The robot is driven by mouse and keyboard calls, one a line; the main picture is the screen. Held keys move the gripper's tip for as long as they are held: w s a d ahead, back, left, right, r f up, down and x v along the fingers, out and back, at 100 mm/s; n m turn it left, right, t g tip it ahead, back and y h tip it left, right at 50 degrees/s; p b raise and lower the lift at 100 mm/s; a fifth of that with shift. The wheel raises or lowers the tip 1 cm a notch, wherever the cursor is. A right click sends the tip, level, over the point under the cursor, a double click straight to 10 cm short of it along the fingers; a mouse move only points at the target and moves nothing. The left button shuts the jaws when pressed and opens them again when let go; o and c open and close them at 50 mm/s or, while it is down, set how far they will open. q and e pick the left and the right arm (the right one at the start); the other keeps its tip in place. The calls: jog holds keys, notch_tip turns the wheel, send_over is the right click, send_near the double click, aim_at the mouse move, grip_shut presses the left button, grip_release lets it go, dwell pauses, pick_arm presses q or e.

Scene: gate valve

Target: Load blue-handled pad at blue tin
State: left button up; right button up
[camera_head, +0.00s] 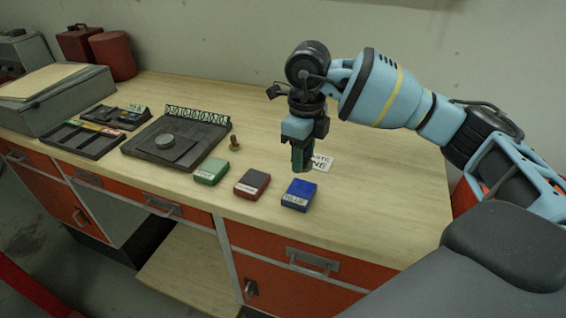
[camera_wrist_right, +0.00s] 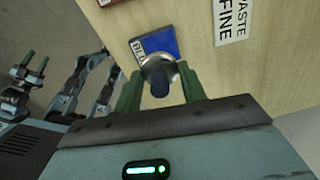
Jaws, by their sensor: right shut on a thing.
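The blue tin (camera_head: 299,195) sits on the bench near its front edge, at the right end of a row of three. It also shows in the right wrist view (camera_wrist_right: 154,42). My right gripper (camera_head: 302,158) points down above the bench, behind and above the blue tin. In the right wrist view its green fingers (camera_wrist_right: 160,84) are shut on the blue-handled pad (camera_wrist_right: 160,86), a dark blue handle with a round metallic part, which overlaps the tin's edge in the picture. My left gripper (camera_wrist_right: 35,63) shows small at the left of that view, its fingers apart and empty.
A red tin (camera_head: 252,183) and a green tin (camera_head: 211,171) stand left of the blue one. Beyond are a small brown handled piece (camera_head: 235,143), a dark board (camera_head: 150,152) and a compartment tray (camera_head: 72,139). A white label (camera_head: 322,163) lies behind my right gripper. The bench at right is clear.

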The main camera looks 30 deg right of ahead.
aim_at(302, 189)
pick_arm(q)
jog(key=shift+s+a, duration=0.1)
pick_arm(e)
jog(key=shift+d, duration=0.15)
jog(key=shift+w+f, duration=0.1)
jog(key=shift+f, duration=0.15)
jog(key=shift+f+b, duration=1.15)
jog(key=shift+f, duration=1.6)
pick_arm(q)
jog(key=shift+g, duration=0.4)
jog(key=f, duration=0.1)
jog(key=s+f, duration=0.2)
jog(key=shift+s+d+f, duration=0.15)
jog(key=shift+d+f, duration=0.05)
jog(key=shift+d, duration=0.05)
jog(key=shift+r, duration=0.1)
jog(key=shift+s+f, duration=0.15)
jog(key=shift+f, duration=0.15)
pick_arm(e)
jog(key=shift+f, duration=0.5)
pick_arm(q)
jog(key=shift+r, duration=0.15)
pick_arm(e)
jog(key=shift+f, duration=0.1)
